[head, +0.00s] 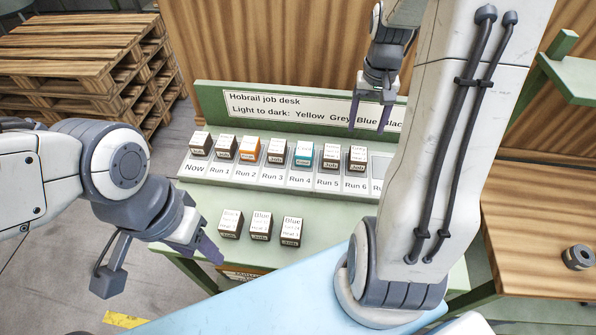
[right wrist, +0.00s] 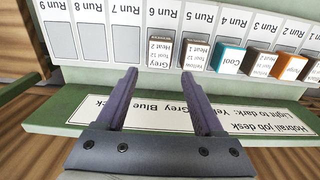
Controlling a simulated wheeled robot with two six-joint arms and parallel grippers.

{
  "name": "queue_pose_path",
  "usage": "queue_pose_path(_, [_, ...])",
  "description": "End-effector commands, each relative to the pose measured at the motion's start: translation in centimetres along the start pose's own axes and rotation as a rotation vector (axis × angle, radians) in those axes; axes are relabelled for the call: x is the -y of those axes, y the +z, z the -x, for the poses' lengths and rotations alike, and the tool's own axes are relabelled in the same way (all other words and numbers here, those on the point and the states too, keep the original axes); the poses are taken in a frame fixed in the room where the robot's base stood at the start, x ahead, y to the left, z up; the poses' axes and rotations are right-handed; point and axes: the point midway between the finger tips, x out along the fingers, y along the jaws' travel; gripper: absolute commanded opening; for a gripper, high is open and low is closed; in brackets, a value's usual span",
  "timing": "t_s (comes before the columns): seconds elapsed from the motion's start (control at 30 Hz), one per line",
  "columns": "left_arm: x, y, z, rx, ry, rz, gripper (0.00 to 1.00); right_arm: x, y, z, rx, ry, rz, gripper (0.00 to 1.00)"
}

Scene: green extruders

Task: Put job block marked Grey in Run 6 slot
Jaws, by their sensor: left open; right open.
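The block marked Grey, Heat 2 (right wrist: 163,52) stands in the Run 6 slot; in the head view it is the last block (head: 357,158) in the row, above the Run 6 label (head: 355,186). My right gripper (head: 368,117) is open and empty, above and behind the row near the sign; its two fingers (right wrist: 160,100) point towards the Grey block in the right wrist view, with nothing between them. My left gripper (head: 203,250) is at the desk's front left, holding nothing that I can see; its fingers are seen side-on.
Slots Now to Run 5 hold blocks, including an orange one (head: 249,150) and a teal one (head: 303,155). Slots Run 7 (right wrist: 122,40), Run 8 and Run 9 are empty. Three loose blocks (head: 261,226) stand on the desk front. A sign board (head: 270,108) rises behind the row.

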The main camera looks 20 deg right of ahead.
Motion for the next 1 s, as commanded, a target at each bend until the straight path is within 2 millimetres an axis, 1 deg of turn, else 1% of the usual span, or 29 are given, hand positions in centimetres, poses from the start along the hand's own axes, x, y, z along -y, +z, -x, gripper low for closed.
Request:
queue_pose_path(0.07, [0.0,0.0,0.0,0.0,0.0,0.0,0.5,0.7,0.3,0.2,-0.001,-0.001,0.021,0.69])
queue_pose_path(0.13, [0.0,0.0,0.0,0.0,0.0,0.0,0.5,2.6,1.0,0.5,-0.004,-0.004,0.073,0.69])
queue_pose_path(0.17, [0.0,0.0,0.0,0.0,0.0,0.0,0.5,3.7,1.6,0.7,-0.006,-0.007,0.106,0.69])
queue_pose_path(0.2, [0.0,0.0,0.0,0.0,0.0,0.0,0.5,5.5,2.5,1.1,-0.009,-0.01,0.161,0.69])
queue_pose_path(0.27, [0.0,0.0,0.0,0.0,0.0,0.0,0.5,8.6,4.6,1.6,-0.013,-0.017,0.262,0.69])
queue_pose_path(0.3, [0.0,0.0,0.0,0.0,0.0,0.0,0.5,10.6,6.4,2.0,-0.015,-0.023,0.337,0.69])
queue_pose_path(0.37, [0.0,0.0,0.0,0.0,0.0,0.0,0.5,13.2,9.4,2.5,-0.017,-0.031,0.454,0.69])
queue_pose_path(0.4, [0.0,0.0,0.0,0.0,0.0,0.0,0.5,14.7,11.5,2.7,-0.018,-0.037,0.53,0.69])
queue_pose_path(0.47, [0.0,0.0,0.0,0.0,0.0,0.0,0.5,16.5,14.8,3.1,-0.018,-0.048,0.645,0.69])
queue_pose_path(0.5, [0.0,0.0,0.0,0.0,0.0,0.0,0.5,17.4,17.1,3.2,-0.018,-0.054,0.721,0.69])
queue_pose_path(0.57, [0.0,0.0,0.0,0.0,0.0,0.0,0.5,18.2,20.2,3.4,-0.017,-0.063,0.829,0.69])
queue_pose_path(0.6, [0.0,0.0,0.0,0.0,0.0,0.0,0.5,18.5,22.1,3.4,-0.016,-0.069,0.895,0.69])
queue_pose_path(0.7, [0.0,0.0,0.0,0.0,0.0,0.0,0.5,18.6,26.0,3.5,-0.012,-0.083,1.033,0.69])
queue_pose_path(0.73, [0.0,0.0,0.0,0.0,0.0,0.0,0.5,18.5,26.9,3.4,-0.01,-0.085,1.067,0.69])
queue_pose_path(0.8, [0.0,0.0,0.0,0.0,0.0,0.0,0.5,18.2,28.5,3.4,-0.008,-0.091,1.127,0.69])
queue_pose_path(0.83, [0.0,0.0,0.0,0.0,0.0,0.0,0.5,18.1,29.0,3.4,-0.006,-0.092,1.146,0.69])
queue_pose_path(0.9, [0.0,0.0,0.0,0.0,0.0,0.0,0.5,18.0,29.8,3.4,-0.005,-0.095,1.175,0.69])
queue_pose_path(1.0, [0.0,0.0,0.0,0.0,0.0,0.0,0.5,17.9,30.1,3.3,-0.003,-0.095,1.188,0.69])
